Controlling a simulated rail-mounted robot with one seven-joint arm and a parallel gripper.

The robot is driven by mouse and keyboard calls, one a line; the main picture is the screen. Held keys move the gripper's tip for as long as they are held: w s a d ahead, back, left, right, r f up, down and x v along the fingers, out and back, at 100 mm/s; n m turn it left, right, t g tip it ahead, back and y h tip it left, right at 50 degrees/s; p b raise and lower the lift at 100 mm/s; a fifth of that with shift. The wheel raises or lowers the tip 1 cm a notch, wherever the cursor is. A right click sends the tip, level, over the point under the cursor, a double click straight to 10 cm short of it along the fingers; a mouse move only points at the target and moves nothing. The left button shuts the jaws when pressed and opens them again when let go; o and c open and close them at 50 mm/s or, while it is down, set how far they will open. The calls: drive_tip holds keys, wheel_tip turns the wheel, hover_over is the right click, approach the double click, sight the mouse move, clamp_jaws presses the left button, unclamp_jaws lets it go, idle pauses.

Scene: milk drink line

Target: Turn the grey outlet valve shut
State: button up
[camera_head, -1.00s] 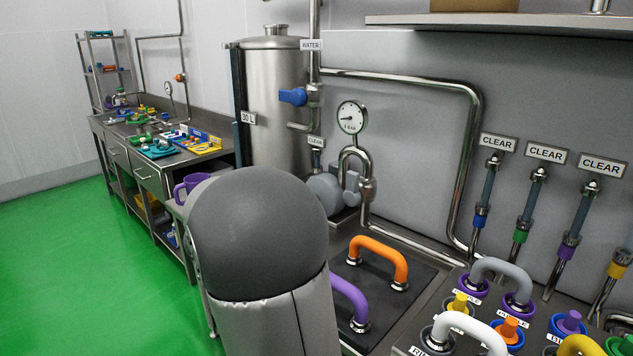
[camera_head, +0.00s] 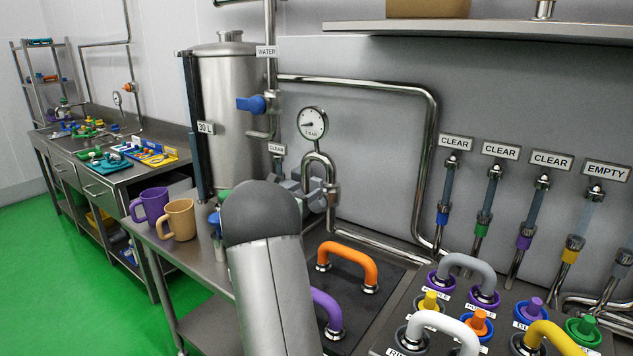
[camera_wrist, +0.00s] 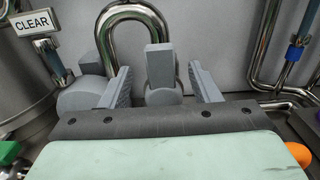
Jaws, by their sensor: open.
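The grey outlet valve shows in the wrist view as an upright grey lever (camera_wrist: 160,64) on a round grey hub, in front of a bent steel pipe (camera_wrist: 133,14). My gripper (camera_wrist: 159,70) is open. Its two grey fingers stand left and right of the lever, with a visible gap on each side in the picture. I cannot tell how deep the lever sits between them. In the head view my own arm hides most of the valve and gripper, below the pressure gauge (camera_head: 312,123).
A steel tank (camera_head: 228,85) with a blue water valve (camera_head: 251,104) stands behind. A purple mug (camera_head: 151,206) and a tan mug (camera_head: 180,220) are on the left bench. Orange (camera_head: 347,257) and purple (camera_head: 326,308) handles rise close right of my arm. A CLEAR sign (camera_wrist: 32,21) is at the left.

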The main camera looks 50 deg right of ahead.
sight(315, 185)
drive_tip(key=d+p, duration=0.1)
drive_tip(key=d, duration=0.5)
drive_tip(key=shift+w+d, duration=0.1)
drive_tip(key=shift+w, duration=0.05)
clamp_jaws()
drive_tip(key=shift+f, duration=0.1)
